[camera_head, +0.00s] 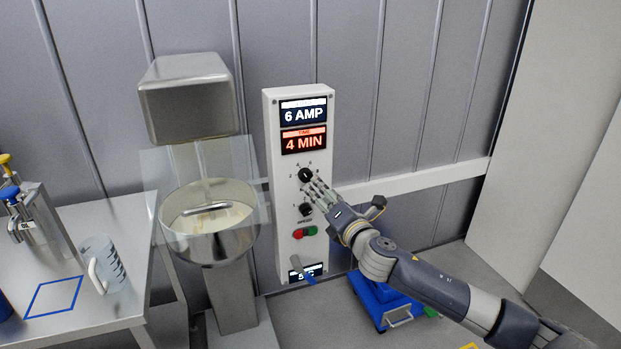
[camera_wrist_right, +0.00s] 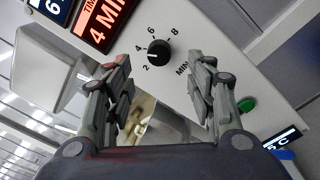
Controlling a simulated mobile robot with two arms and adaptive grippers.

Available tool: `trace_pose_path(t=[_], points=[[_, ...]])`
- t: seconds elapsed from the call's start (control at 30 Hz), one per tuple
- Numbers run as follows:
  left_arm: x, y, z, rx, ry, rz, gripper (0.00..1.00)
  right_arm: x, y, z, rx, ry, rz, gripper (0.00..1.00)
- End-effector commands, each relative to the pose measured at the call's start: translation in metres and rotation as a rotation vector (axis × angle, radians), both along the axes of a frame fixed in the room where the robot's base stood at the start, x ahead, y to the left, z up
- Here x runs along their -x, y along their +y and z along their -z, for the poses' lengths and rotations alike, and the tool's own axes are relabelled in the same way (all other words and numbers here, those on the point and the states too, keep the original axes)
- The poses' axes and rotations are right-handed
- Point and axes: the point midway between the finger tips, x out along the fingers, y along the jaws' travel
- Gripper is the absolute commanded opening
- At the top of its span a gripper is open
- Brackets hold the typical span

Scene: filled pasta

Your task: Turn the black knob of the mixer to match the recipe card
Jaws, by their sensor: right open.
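The mixer's white control panel (camera_head: 275,200) stands upright against the wall. Its upper display (camera_head: 303,112) reads 6 AMP and the red display (camera_head: 304,140) reads 4 MIN. The upper black knob (camera_head: 306,175) sits below the displays; in the right wrist view the black knob (camera_wrist_right: 158,51) has a scale with 2, 4, 6, 8 and MIN. Its exact pointer setting is hard to read. A second black knob (camera_head: 305,209) sits lower. My right gripper (camera_head: 316,187) is open and empty in front of the panel, with the upper knob beyond its fingertips. I cannot identify a recipe card.
The steel mixer bowl (camera_head: 215,250) with pale dough stands left of the panel, behind a clear guard. Green (camera_head: 311,231) and red (camera_head: 298,234) buttons sit below the knobs. A table with a mug (camera_head: 106,265) is at left. A blue box (camera_head: 378,300) is on the floor.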

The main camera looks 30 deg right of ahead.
Motion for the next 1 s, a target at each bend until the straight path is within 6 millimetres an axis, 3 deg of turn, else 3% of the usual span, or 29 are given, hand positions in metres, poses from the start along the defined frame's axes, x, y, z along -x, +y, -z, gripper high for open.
trace_pose_path(t=[0.2, 0.5, 1.0], points=[[0.001, -0.014, -0.012, 0.017, 0.002, 0.003, 0.0, -0.033, -0.006, -0.003, -0.005, -0.002, 0.001, 0.51], [0.002, -0.013, -0.02, 0.015, 0.002, 0.004, 0.0, -0.068, -0.011, -0.001, -0.005, -0.001, 0.001, 0.51], [0.002, -0.006, -0.022, 0.007, 0.002, 0.0, 0.0, -0.078, -0.012, 0.001, -0.003, 0.0, -0.001, 0.48]])
